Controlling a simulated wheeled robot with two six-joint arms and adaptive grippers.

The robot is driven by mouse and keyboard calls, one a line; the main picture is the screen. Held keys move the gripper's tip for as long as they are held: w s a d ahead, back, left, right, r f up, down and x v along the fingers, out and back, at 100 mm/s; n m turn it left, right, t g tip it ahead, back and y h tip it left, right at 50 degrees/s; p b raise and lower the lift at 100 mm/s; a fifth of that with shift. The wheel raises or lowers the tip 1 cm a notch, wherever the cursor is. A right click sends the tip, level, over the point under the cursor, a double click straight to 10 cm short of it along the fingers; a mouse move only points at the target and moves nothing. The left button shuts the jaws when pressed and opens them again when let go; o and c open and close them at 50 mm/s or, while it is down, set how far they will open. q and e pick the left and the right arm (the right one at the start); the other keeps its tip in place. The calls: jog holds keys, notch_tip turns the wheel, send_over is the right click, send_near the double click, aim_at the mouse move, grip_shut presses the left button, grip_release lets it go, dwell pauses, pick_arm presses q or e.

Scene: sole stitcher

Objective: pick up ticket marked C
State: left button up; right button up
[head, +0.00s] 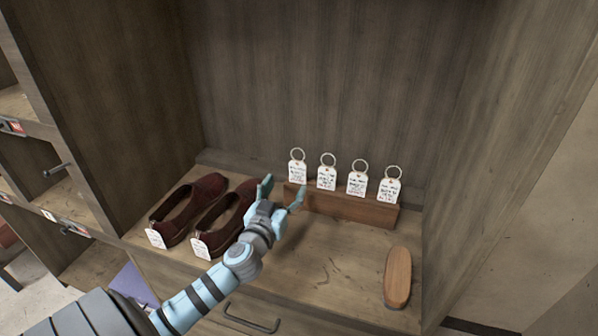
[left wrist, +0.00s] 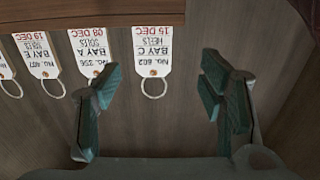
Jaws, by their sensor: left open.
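Several white tickets with metal rings stand in a row in a wooden holder (head: 345,206) on the shelf. The ticket marked C (left wrist: 152,52) reads "BAY C, HEELS, 15 DEC" upside down in the left wrist view; it is the leftmost ticket in the head view (head: 297,171). The left gripper (head: 281,190) is open and empty, in front of the holder's left end. In the left wrist view its fingers (left wrist: 160,78) are spread, with ticket C and its ring between them, nearer the left finger. The right gripper is not in view.
The BAY A ticket (left wrist: 90,52) is beside ticket C, partly behind the left finger in the wrist view; the BAY E ticket (left wrist: 38,54) is further left. Dark red shoes (head: 186,209) with tags stand left of the gripper. A wooden brush (head: 398,277) lies front right.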

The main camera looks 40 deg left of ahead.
aim_at(297, 174)
pick_arm(q)
jog(key=x, duration=0.5)
jog(key=shift+w+d+f, duration=0.15)
jog(key=shift+w+d, duration=0.1)
jog(key=shift+w, duration=0.25)
jog(key=c, duration=0.9)
